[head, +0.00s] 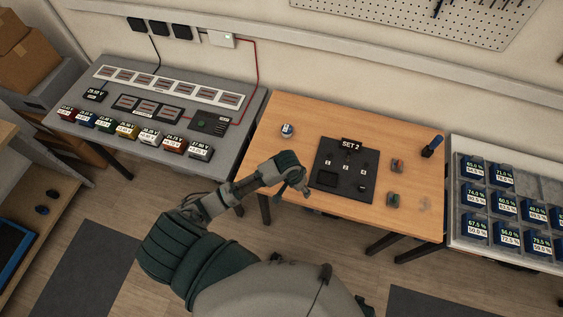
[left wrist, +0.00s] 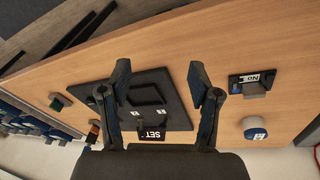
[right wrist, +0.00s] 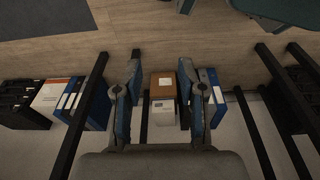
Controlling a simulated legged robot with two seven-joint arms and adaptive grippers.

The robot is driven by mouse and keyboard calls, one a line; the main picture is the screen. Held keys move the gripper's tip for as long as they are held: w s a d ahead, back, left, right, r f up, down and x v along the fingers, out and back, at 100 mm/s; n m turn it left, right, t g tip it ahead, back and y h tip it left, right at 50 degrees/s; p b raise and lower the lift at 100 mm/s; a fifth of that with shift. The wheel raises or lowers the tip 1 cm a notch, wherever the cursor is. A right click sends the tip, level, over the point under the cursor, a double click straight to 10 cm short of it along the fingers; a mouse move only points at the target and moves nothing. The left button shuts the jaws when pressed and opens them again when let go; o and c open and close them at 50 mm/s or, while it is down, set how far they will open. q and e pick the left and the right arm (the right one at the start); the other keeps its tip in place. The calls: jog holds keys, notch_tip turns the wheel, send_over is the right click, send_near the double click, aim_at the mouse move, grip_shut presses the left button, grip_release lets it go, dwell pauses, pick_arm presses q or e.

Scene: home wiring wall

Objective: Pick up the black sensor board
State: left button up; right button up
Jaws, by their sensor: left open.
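In the left wrist view a small black board (left wrist: 240,88) with a white label reading "No" and a dark block on it lies flat on the wooden table, right of my fingers. It fits the black sensor board; in the head view my arm seems to hide it. My left gripper (left wrist: 160,68) is open and empty above the table, its fingers over the larger black "SET 2" panel (left wrist: 178,112); it also shows in the head view (head: 295,188) left of that panel (head: 343,172). My right gripper (right wrist: 160,72) is open and empty, facing the floor.
A grey power bench (head: 235,112) is left, a bin rack (head: 459,190) right. Boxes and binders (right wrist: 72,98) lie below my right gripper.

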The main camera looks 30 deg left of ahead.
pick_arm(q)
jog(key=w+a+r+n+g+y, duration=0.2)
jog(key=w+a+r+n, duration=0.3)
jog(key=w+a+r, duration=0.65)
jog(key=f, duration=0.3)
jog(key=s+a+f, duration=0.1)
jog(key=f, duration=0.7)
jog(key=shift+s+a+f, duration=0.25)
jog(key=shift+s+a, duration=0.05)
jog(key=shift+s, duration=0.1)
notch_tip(320, 180, down, 5)
jog(key=shift+s, duration=0.15)
jog(key=shift+a, duration=0.1)
jog(key=c, duration=1.1)
pick_arm(e)
jog(key=s+d+f+g, duration=0.1)
jog(key=s+d+f, duration=0.1)
jog(key=s+f, duration=0.9)
jog(key=s, duration=0.4)
jog(key=shift+s+d+f, duration=0.2)
jog(key=shift+d+f, duration=0.15)
jog(key=shift+f, duration=0.05)
